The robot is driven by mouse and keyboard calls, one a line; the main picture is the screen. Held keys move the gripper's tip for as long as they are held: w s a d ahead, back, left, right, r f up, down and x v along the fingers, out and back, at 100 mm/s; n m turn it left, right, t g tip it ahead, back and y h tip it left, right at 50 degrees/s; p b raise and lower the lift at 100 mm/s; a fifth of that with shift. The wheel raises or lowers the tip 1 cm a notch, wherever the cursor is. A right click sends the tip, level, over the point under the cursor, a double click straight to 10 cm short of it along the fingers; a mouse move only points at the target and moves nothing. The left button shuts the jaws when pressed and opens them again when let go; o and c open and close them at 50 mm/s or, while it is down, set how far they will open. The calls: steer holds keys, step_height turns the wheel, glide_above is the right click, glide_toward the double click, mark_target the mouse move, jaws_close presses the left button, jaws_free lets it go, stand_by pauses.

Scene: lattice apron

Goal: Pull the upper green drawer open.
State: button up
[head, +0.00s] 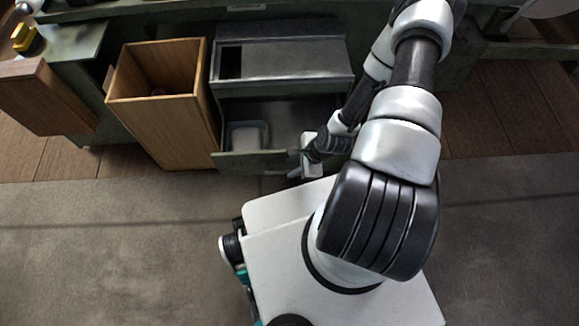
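A green drawer (242,161) stands pulled out from the green cabinet below a grey top. Its inside shows, with a pale box-like thing (247,135) at the left. Whether it is the upper drawer I cannot tell from this steep angle, and no other drawer front shows. My gripper (296,166) is at the right part of the drawer's front edge, pointing left and down. It is small here and partly covered by its own wrist. I cannot tell whether its fingers touch or hold the drawer front or a handle. My arm hides the drawer's right end.
A grey metal box-like unit (285,58) sits on the cabinet above the drawer. A tall open wooden bin (168,115) stands close on the left. Another wooden box-like front (45,98) juts out at far left. The grey mat (110,235) in front is clear.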

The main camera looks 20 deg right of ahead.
steer(key=p+v, duration=0.3)
steer(key=v, duration=1)
steer(key=shift+r, duration=0.3)
steer(key=shift+d, duration=0.15)
